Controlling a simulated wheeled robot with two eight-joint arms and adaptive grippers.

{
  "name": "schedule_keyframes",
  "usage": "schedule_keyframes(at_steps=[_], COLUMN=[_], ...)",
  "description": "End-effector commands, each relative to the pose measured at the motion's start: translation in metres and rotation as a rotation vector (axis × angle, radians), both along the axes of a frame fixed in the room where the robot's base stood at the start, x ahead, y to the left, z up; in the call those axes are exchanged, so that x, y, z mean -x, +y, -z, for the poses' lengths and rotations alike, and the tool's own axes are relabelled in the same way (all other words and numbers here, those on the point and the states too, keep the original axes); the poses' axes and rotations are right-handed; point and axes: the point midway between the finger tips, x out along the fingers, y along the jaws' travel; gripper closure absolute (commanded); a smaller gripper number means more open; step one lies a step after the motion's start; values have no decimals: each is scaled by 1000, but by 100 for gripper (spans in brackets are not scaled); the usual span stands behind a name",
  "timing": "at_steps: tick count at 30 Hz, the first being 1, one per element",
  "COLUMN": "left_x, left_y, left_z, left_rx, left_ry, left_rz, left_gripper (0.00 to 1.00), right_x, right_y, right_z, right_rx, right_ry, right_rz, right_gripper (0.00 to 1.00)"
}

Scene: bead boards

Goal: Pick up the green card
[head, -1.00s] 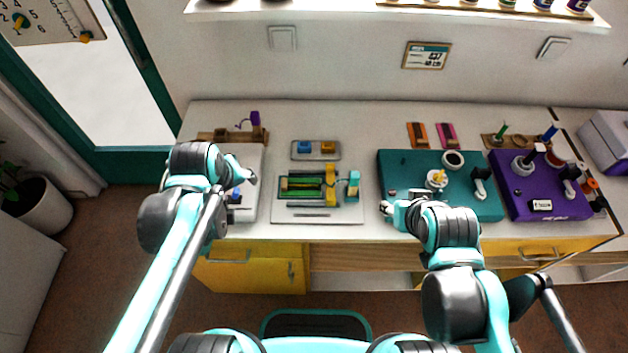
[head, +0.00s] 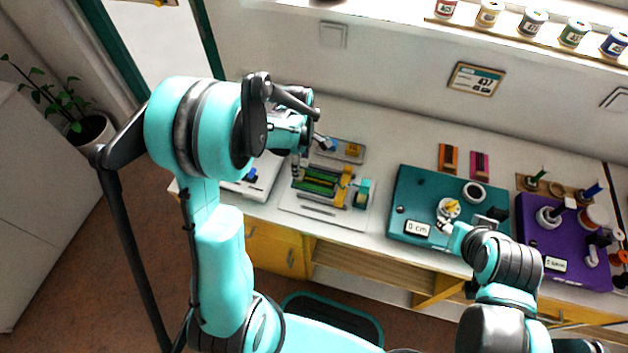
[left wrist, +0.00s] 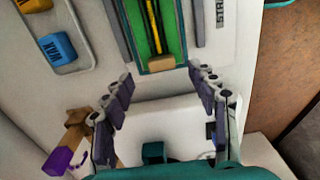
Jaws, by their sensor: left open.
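A flat green rectangular piece (head: 318,181), the only green card-like thing I make out, lies on the white board (head: 318,211) at the table's left. In the left wrist view the green piece (left wrist: 173,45) shows a dark middle, a yellow strip and a tan block at its near end. My left gripper (head: 308,157) is open above its left end; in the wrist view the spread fingers (left wrist: 160,75) stand either side of that end, with nothing between them. My right gripper (head: 445,222) is by the teal box's yellow knob; its jaws are too small to read.
A grey tray (head: 340,151) with blue and yellow blocks lies behind the board. The teal box (head: 415,190) and purple box (head: 545,244) stand to the right. A purple item (left wrist: 60,160) and wooden piece (left wrist: 76,128) are lower left in the wrist view.

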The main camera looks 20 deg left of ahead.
Motion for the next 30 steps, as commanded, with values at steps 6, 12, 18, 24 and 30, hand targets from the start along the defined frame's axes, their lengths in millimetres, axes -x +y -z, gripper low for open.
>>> schedule_keyframes(at_steps=[6, 12, 18, 24, 30], left_x=[2, 2, 2, 2, 2], left_y=[1, 1, 1, 1, 1], left_z=[31, 51, 49, 49, 49], left_rx=[0, 0, 0, 0, 0], left_ry=[-1, -1, -1, -1, -1], left_rz=[1, 2, 2, 2, 2], left_gripper=[41, 41, 47, 88, 92], right_x=[0, 0, 0, 0, 0], right_y=[0, 0, 0, 0, 0], right_z=[16, 22, 21, 21, 21], right_rx=[0, 0, 0, 0, 0], right_ry=[0, 0, 0, 0, 0], right_rz=[0, 0, 0, 0, 0], right_gripper=[55, 55, 55, 55, 55])
